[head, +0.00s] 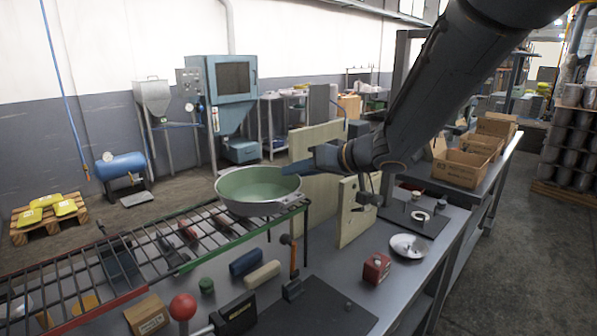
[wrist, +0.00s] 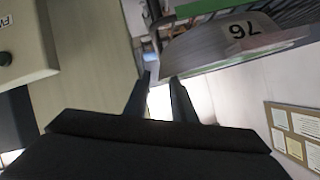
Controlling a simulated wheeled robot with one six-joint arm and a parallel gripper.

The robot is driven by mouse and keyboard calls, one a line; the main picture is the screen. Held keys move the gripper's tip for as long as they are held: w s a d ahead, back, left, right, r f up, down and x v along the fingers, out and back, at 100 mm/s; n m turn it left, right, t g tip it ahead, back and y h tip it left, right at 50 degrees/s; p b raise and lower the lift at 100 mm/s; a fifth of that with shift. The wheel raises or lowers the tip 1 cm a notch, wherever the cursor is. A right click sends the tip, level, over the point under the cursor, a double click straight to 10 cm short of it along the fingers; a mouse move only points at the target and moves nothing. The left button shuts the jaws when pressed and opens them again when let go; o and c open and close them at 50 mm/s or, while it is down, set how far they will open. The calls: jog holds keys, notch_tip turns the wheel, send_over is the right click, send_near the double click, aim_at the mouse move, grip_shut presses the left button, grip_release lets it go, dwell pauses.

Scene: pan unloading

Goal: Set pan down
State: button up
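The pan (head: 258,204) is round and grey outside with a pale green inside. It appears level at the far right end of the wire rack (head: 205,232); whether its base rests fully on the bars is hidden. My gripper (head: 297,167) is at the pan's right side, with its fingers near the rim. In the wrist view the pan's outer wall (wrist: 205,48) bears an upside-down 76. There my gripper (wrist: 159,82) has its two fingers apart, with a bright gap between them. The wall lies just beyond the fingertips; contact is unclear.
Upright beige boards (head: 318,150) stand behind and right of the pan, close to my arm. Below lie a red block (head: 376,268), a white dish (head: 408,245) and an orange-handled tool (head: 291,265). A cardboard box (head: 148,315) is at the front left.

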jog(key=v, duration=1.1)
jog(key=shift+s+d+r, duration=0.2)
jog(key=shift+d, duration=0.1)
